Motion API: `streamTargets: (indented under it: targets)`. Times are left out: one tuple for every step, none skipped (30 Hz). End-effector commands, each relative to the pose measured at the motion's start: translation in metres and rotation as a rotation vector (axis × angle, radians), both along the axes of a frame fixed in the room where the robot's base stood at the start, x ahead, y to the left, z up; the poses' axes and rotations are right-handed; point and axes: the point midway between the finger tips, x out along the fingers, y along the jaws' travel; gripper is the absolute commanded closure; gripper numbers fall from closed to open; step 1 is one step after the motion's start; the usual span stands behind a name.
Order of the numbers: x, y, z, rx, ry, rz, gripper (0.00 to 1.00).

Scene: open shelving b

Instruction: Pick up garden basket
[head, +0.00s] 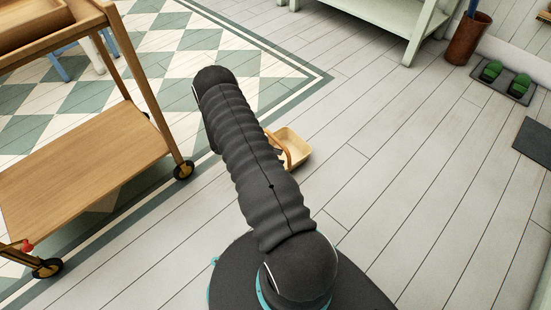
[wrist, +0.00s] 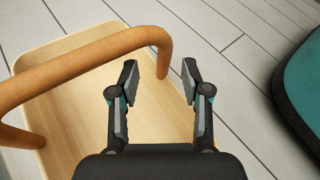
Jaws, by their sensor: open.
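The garden basket (head: 293,150) stands on the floor just right of my arm in the head view, partly hidden behind it. It is pale wood with an arched orange-brown handle. In the wrist view, the basket's pale bottom (wrist: 70,135) and its handle (wrist: 90,55) fill the left and middle. My gripper (wrist: 160,75) is open above the basket. The right end of the handle, where it bends down, lies between the two fingertips in the picture. I cannot tell whether a finger touches it. The fingers are hidden in the head view.
A wooden cart (head: 80,185) on wheels stands at the left, on a green-and-white checkered rug (head: 275,75). A pale green bench (head: 375,12), a brown bin (head: 467,38) and green shoes on a mat (head: 510,84) are at the back right.

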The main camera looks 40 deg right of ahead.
Motion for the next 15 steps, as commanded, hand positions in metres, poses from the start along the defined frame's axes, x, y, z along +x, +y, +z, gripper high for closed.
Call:
streamTargets:
  targets:
    - [-0.002,-0.002,-0.002,0.001,0.002,-0.001,0.53]
    - [-0.004,-0.003,-0.003,0.001,0.002,-0.002,0.53]
    - [-0.006,-0.006,-0.005,0.0,0.002,-0.002,0.53]
    - [-0.008,-0.008,-0.007,0.0,0.002,-0.002,0.53]
    - [-0.011,-0.01,-0.01,0.0,0.002,-0.002,0.53]
    - [-0.014,-0.014,-0.013,0.0,0.001,-0.003,0.53]
    - [-0.016,-0.016,-0.015,0.0,0.002,-0.004,0.53]
    - [-0.019,-0.019,-0.018,0.001,0.001,-0.004,0.53]
    - [-0.022,-0.024,-0.019,0.0,0.001,-0.003,0.53]
    - [-0.025,-0.027,-0.02,0.001,0.002,-0.003,0.53]
    - [-0.027,-0.029,-0.022,0.001,0.002,-0.002,0.53]
    - [-0.029,-0.031,-0.023,0.001,0.002,-0.002,0.53]
    - [-0.03,-0.033,-0.024,-0.001,0.001,-0.002,0.53]
    - [-0.03,-0.033,-0.024,0.0,0.0,-0.001,0.53]
    - [-0.03,-0.034,-0.024,0.0,0.0,-0.001,0.53]
